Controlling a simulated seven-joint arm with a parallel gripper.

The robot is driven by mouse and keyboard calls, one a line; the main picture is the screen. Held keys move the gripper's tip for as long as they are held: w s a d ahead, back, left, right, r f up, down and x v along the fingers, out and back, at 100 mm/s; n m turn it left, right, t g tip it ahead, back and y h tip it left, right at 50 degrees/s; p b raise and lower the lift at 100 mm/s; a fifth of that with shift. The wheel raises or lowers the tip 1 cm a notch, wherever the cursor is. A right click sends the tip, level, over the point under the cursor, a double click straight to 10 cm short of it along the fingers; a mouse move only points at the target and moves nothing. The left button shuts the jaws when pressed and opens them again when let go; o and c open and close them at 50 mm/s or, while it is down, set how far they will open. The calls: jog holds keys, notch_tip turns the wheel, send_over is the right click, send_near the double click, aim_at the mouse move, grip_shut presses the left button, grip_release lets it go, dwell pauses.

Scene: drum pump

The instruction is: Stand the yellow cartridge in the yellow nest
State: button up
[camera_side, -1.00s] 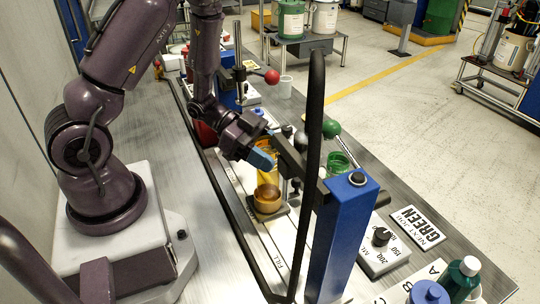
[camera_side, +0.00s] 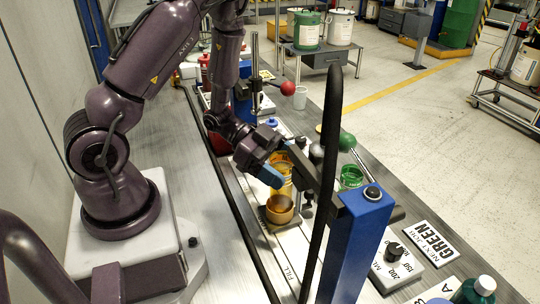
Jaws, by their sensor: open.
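The yellow cartridge (camera_side: 285,184) is a see-through amber cylinder, roughly upright at the middle of the bench. The yellow nest (camera_side: 279,212) is a round amber cup on a dark base, just in front of and below it. The two overlap in this view, so I cannot tell whether the cartridge's lower end is inside the nest or behind it. My gripper (camera_side: 272,176) is open, with a blue-tipped finger beside the cartridge on its left, close to its upper part. The other finger is mostly hidden, and I cannot tell whether either touches the cartridge.
A blue post (camera_side: 358,245) with a dark arm stands close on the right. A black hose (camera_side: 322,150) arches in front. A green cup (camera_side: 351,177) and green-knobbed lever (camera_side: 348,141) are behind it. A red-knobbed lever (camera_side: 287,88) stands farther back.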

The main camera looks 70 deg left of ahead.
jog(key=v, duration=1.2)
dwell(1.8)
